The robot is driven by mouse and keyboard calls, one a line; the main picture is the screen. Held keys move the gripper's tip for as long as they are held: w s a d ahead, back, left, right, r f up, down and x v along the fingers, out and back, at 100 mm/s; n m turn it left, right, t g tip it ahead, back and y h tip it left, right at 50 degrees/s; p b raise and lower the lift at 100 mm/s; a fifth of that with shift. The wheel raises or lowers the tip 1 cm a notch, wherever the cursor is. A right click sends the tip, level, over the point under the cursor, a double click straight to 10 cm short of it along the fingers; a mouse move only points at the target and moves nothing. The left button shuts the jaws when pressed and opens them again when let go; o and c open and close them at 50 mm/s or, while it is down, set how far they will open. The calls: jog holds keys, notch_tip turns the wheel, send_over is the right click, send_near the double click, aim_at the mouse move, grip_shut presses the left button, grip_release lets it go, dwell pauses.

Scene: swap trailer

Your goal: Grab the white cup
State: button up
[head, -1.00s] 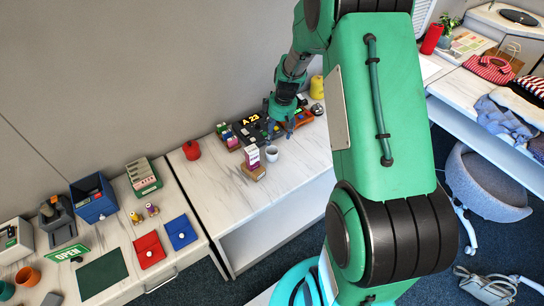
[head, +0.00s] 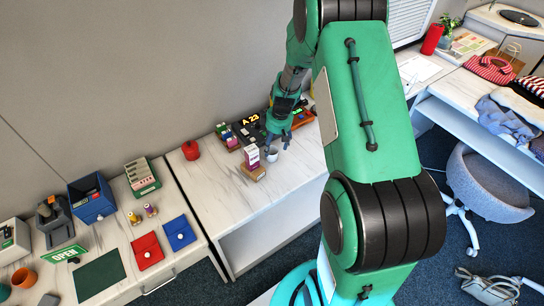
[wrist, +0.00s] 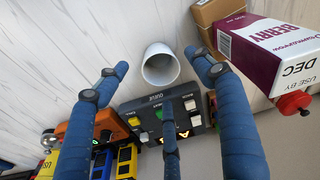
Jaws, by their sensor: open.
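The white cup (wrist: 160,66) stands on the marble-look counter, its open mouth facing my wrist camera. In the head view the cup (head: 271,155) shows small, just below my gripper's fingers. My gripper (wrist: 160,72) is open, with blue fingers on the left and right of the cup and a third finger below it in the wrist view. The cup lies between the fingertips, with gaps visible to the left and below; the right fingertip is very close to it. I cannot tell whether they touch. In the head view my gripper (head: 278,140) reaches down over the counter.
A purple-and-white carton (wrist: 268,45) on a brown box (wrist: 218,14) stands close to the right finger. A dark button panel (wrist: 165,112) and an orange device (wrist: 108,122) lie behind the cup. A red object (head: 190,150) stands farther left. Bare counter (head: 212,190) lies in front.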

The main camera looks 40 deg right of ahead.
aim_at(272, 151)
jog(key=shift+w+a+f+b, duration=0.15)
jog(key=shift+f+b, duration=0.25)
jog(key=shift+f, duration=0.9)
jog(key=shift+w+a+f+b, duration=0.15)
jog(key=shift+f+b, duration=0.25)
jog(key=shift+f, duration=0.85)
jog(key=shift+d, duration=0.1)
jog(key=shift+c, duration=0.5)
jog(key=c, duration=1.2)
